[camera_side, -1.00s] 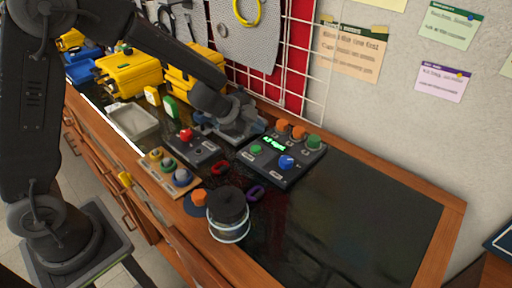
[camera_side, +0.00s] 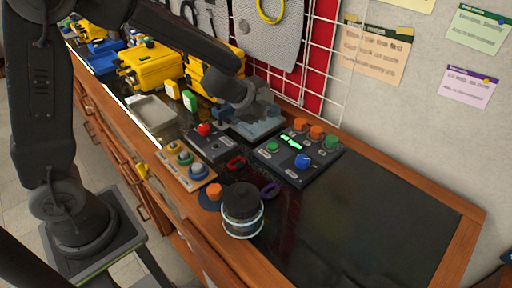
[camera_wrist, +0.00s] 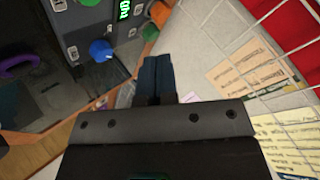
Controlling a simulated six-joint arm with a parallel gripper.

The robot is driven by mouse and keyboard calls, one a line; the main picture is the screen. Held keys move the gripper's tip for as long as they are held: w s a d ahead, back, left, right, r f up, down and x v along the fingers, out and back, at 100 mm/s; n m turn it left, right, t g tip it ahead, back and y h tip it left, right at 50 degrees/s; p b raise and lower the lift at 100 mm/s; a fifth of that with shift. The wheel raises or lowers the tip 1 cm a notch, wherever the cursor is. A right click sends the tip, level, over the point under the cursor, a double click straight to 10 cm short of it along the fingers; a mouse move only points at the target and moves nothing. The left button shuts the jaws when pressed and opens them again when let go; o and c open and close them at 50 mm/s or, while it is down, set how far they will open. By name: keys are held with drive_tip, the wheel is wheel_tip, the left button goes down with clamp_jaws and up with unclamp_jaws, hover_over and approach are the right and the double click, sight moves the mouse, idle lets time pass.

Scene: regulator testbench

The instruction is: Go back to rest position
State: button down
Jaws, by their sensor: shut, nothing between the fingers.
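My gripper (camera_side: 262,122) hangs above the back of the bench in the side view, behind and left of the regulator panel, apart from it. In the wrist view its dark fingers (camera_wrist: 154,78) are together with nothing between them. The regulator panel (camera_side: 275,168) is a dark box with a lit green display, a blue knob (camera_side: 302,161), and orange and green knobs along its back edge. In the wrist view the blue knob (camera_wrist: 100,50) shows left of the fingers. The gripper partly hides the things behind it in the side view.
A wire grid (camera_side: 335,75) stands behind the bench. Yellow cases (camera_side: 150,66) and a pale tray (camera_side: 152,112) are at the left. A dark lidded jar (camera_side: 241,205), a knob board (camera_side: 188,172) and a red-button box (camera_side: 212,146) stand in front. The bench's right side is clear.

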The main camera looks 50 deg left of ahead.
drive_tip(key=s+a+r+n+y, duration=0.65)
drive_tip(key=s+r+n, duration=0.25)
drive_tip(key=s+r, duration=0.25)
drive_tip(key=s+d+n+g+h, duration=0.1)
drive_tip(key=s+d+g, duration=0.1)
drive_tip(key=s, duration=0.6)
drive_tip(key=s+d+f+n+g+h, duration=0.1)
drive_tip(key=s+d+n+g+h, duration=0.1)
drive_tip(key=s, duration=0.5)
drive_tip(key=shift+s+d+f+n, duration=0.3)
drive_tip(key=shift+s+d, duration=0.05)
drive_tip(key=shift+s, duration=0.05)
drive_tip(key=shift+h, duration=0.25)
